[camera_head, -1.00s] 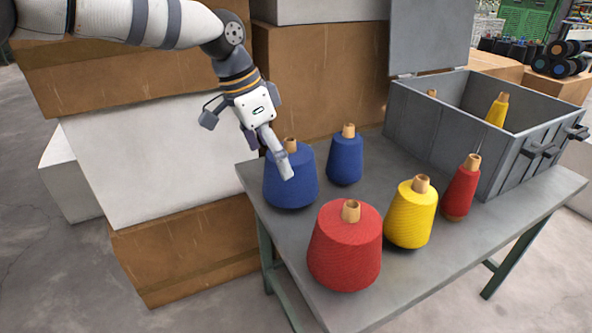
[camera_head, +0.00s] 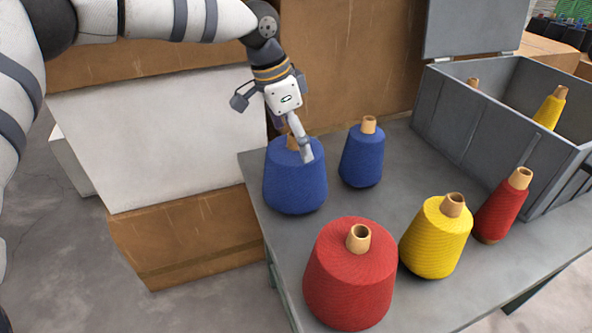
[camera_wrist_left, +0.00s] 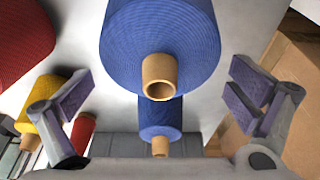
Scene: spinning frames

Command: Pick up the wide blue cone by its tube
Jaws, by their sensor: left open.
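The wide blue cone (camera_head: 294,182) stands upright at the table's left corner. Its tan tube (camera_head: 292,142) is partly hidden by my left gripper in the head view. My left gripper (camera_head: 300,143) is open at the tube's height, with one finger in front of the cone's top. In the left wrist view, the wide cone (camera_wrist_left: 160,35) fills the top middle. Its tube (camera_wrist_left: 159,77) lies between the spread fingers of the left gripper (camera_wrist_left: 160,96), with clear gaps on both sides. My right gripper is not in view.
A narrower blue cone (camera_head: 362,158) stands just right of the wide one. A wide red cone (camera_head: 345,282), yellow cone (camera_head: 434,242) and tilted narrow red cone (camera_head: 502,208) are on the grey table (camera_head: 405,165). An open grey crate (camera_head: 470,125) holds more cones. Boxes stand behind.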

